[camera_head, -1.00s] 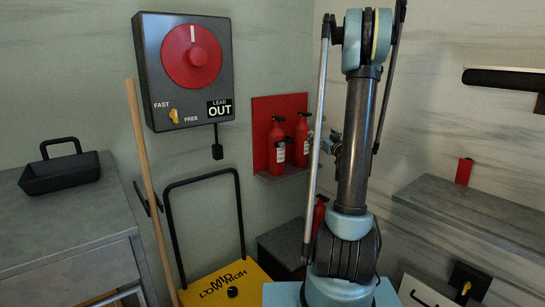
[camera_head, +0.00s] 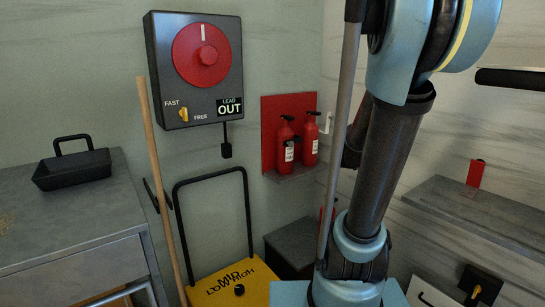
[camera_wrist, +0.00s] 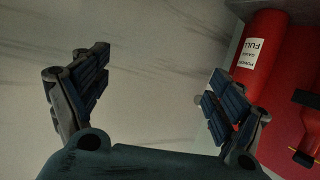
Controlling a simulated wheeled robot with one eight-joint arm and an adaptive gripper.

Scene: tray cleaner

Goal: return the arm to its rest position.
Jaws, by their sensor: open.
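My gripper (camera_wrist: 158,95) shows in the wrist view, its two dark padded fingers spread wide with nothing between them. Behind the gap is bare pale wall. The right finger overlaps the edge of a red bottle (camera_wrist: 263,50) with a white label; I cannot tell whether they touch. In the head view my blue and dark arm rises at the right and fills much of that side. The gripper cannot be made out in the head view.
Red bottles (camera_head: 285,145) stand on a red wall shelf (camera_head: 272,110) left of my arm. A dark control box (camera_head: 160,75) hangs on the wall. A grey counter (camera_head: 90,215) with a black tray (camera_head: 72,172) is at left. A grey shelf (camera_head: 480,215) is at right.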

